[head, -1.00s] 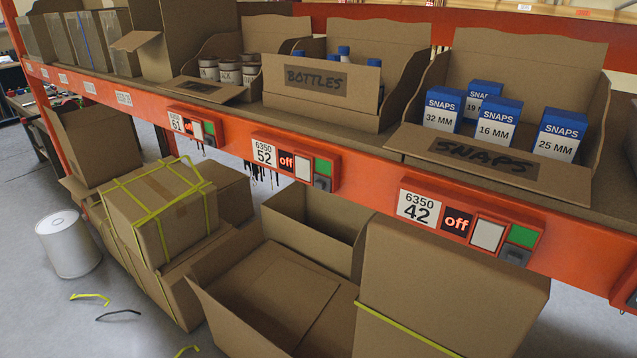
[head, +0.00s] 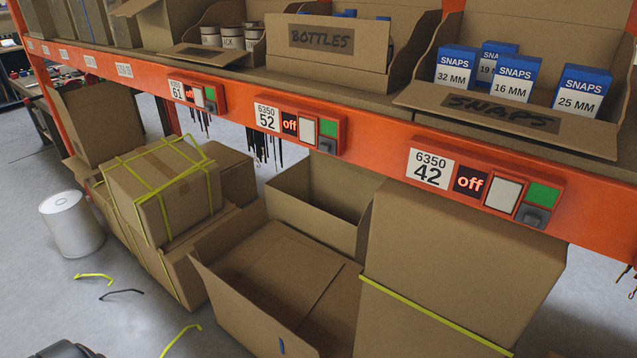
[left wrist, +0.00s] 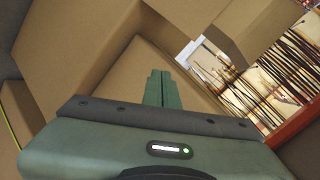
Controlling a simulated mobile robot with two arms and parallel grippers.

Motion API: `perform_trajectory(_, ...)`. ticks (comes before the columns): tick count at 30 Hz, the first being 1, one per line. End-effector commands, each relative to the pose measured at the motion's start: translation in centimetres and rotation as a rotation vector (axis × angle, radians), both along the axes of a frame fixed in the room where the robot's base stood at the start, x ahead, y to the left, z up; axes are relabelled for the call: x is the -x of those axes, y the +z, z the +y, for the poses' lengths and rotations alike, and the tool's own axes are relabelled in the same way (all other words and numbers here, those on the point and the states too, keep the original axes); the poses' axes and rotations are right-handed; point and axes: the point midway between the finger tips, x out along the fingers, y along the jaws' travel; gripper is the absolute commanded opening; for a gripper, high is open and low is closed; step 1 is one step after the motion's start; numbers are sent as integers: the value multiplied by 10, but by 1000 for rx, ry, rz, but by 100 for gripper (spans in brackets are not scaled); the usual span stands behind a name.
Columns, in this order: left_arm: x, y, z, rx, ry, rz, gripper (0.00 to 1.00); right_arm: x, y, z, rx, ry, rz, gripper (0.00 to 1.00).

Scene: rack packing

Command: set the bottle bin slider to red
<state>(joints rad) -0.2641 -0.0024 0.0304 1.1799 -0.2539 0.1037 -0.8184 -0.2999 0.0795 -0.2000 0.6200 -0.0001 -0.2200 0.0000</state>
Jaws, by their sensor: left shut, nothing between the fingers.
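The bottle bin (head: 320,38) is a cardboard box marked BOTTLES on the shelf in the head view. Below and left of it on the orange beam is the 6350 52 module (head: 297,124), with a red "off" display and a pale button. Its slider (head: 327,146) has a dark grey knob at the bottom, with green showing above it. My left gripper (left wrist: 164,88) is shut and empty in the left wrist view, pointing towards cardboard boxes. The slider cannot be made out there. My right gripper is not in view.
Similar modules 6350 61 (head: 196,95) and 6350 42 (head: 486,190) flank it on the beam. The snaps bin (head: 500,112) stands to the right. An open carton (head: 290,275) and a strapped box (head: 160,185) fill the floor below. The space in front of the beam looks clear.

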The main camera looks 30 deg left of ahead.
Motion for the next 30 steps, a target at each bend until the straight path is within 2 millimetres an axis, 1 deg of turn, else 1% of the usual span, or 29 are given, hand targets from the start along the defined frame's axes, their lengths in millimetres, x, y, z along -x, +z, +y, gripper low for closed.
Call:
perform_trajectory(1,-30,31,8,-107,-40,-119,0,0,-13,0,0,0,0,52)
perform_trajectory(2,-45,52,13,-181,-62,-186,0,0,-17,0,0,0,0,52)
perform_trajectory(3,-62,83,21,-286,-88,-273,0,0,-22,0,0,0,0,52)
perform_trajectory(5,-83,132,32,-461,-111,-401,0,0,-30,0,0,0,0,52)
perform_trajectory(6,-92,166,40,-587,-119,-480,0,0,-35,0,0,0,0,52)
perform_trajectory(7,-97,191,46,-687,-120,-538,0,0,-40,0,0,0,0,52)
perform_trajectory(8,-100,218,52,-792,-116,-592,0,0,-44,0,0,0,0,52)
perform_trajectory(9,-101,252,59,-936,-104,-659,0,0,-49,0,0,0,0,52)
perform_trajectory(11,-96,302,67,-1157,-75,-742,0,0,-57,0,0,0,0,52)
perform_trajectory(12,-90,332,71,-1299,-48,-787,0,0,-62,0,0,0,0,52)
perform_trajectory(14,-79,371,75,-1499,-1,-834,0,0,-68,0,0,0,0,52)
perform_trajectory(15,-70,395,76,-1621,33,-856,0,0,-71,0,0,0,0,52)
perform_trajectory(18,-48,438,76,-1872,112,-880,0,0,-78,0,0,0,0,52)
perform_trajectory(21,-33,464,73,-2036,172,-881,0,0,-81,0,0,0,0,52)
perform_trajectory(25,-23,478,71,-2131,207,-877,0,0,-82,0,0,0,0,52)
perform_trajectory(30,-23,480,71,-2141,211,-876,0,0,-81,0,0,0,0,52)
